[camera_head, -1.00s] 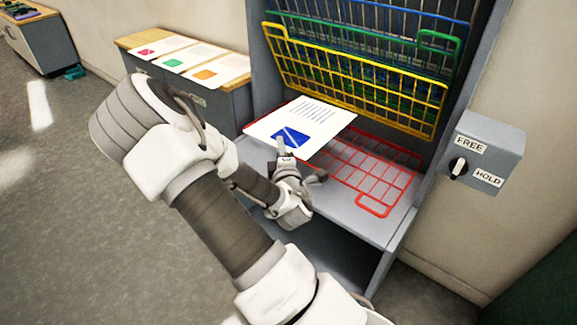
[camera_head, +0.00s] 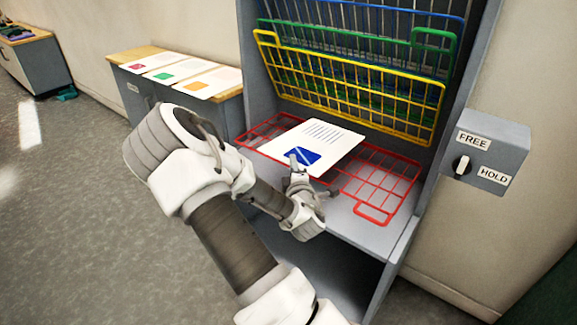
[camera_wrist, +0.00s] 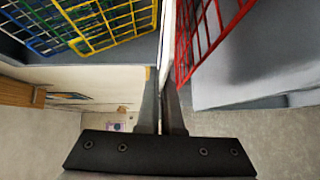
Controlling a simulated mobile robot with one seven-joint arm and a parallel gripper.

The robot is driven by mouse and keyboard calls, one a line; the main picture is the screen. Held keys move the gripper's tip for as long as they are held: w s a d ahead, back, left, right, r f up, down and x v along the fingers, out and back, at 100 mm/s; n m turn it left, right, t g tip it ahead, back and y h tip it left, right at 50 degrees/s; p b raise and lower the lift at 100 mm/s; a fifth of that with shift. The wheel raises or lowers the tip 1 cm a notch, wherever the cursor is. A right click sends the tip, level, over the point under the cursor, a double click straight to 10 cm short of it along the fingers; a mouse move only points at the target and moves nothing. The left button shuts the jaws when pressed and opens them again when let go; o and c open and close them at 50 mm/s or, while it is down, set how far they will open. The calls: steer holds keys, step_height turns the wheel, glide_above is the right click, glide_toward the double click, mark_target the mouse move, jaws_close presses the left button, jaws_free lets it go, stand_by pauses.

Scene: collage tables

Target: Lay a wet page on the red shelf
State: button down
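The page (camera_head: 335,143) is white with a blue square and lines of print, and it is level over the red shelf (camera_head: 375,207). My gripper (camera_head: 296,165) is at the page's near edge, by the blue square. In the wrist view the page (camera_wrist: 168,40) shows edge-on, running between the two fingers of my gripper (camera_wrist: 163,100), which is shut on it. The red wire shelf (camera_wrist: 208,30) is close beside the page there, with a narrow gap near the fingers. The head view does not clearly show the gap.
Yellow (camera_head: 350,90), green (camera_head: 436,38) and blue wire shelves are tilted up above the red one. A box (camera_head: 487,150) marked FREE and HOLD, with a knob, is at the right. A side table (camera_head: 125,55) at the left holds several other pages.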

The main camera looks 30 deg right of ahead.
step_height(320, 180, down, 5)
steer(key=w+d+b, duration=0.1)
steer(key=d+b, duration=0.1)
steer(key=b, duration=0.1)
steer(key=shift+d+b, duration=0.4)
steer(key=shift+w, duration=0.1)
steer(key=shift+c, duration=0.8)
jaws_free()
steer(key=shift+f, duration=0.2)
steer(key=shift+f, duration=1.35)
